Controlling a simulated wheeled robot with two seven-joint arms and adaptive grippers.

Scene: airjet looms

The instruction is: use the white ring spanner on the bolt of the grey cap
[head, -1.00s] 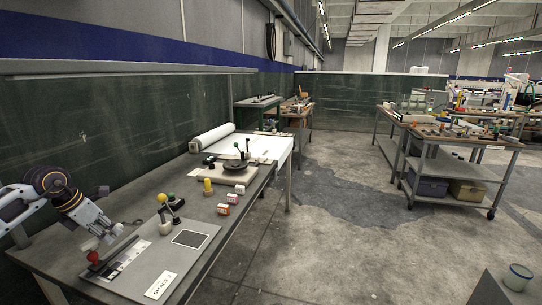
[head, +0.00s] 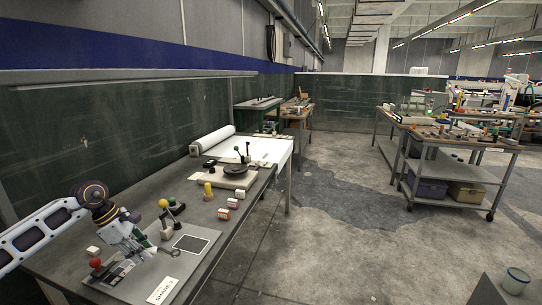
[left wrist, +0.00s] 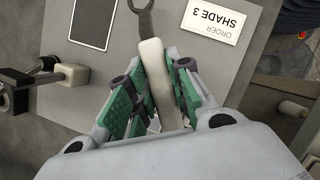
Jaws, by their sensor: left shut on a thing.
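My left gripper (head: 148,246) is over the grey board (head: 205,257) on the near bench. It is shut on the white ring spanner (left wrist: 157,75). The pale handle runs between the green finger pads in the left wrist view. The spanner's dark ring end (head: 175,252) sticks out beyond the fingertips, above the board near the dark square. I cannot tell whether it touches the board. A dark round disc on a pale base (head: 235,170) stands farther along the bench; I cannot tell whether it is the grey cap. No bolt can be made out. My right gripper is not in view.
A yellow-knobbed lever (head: 164,204) stands just beyond the gripper. A red-knobbed part (head: 95,263) and a white block (head: 93,250) lie to its left. Small boxes (head: 223,213) and a yellow peg (head: 208,191) are farther on. An order card (head: 162,291) lies on the board's near edge.

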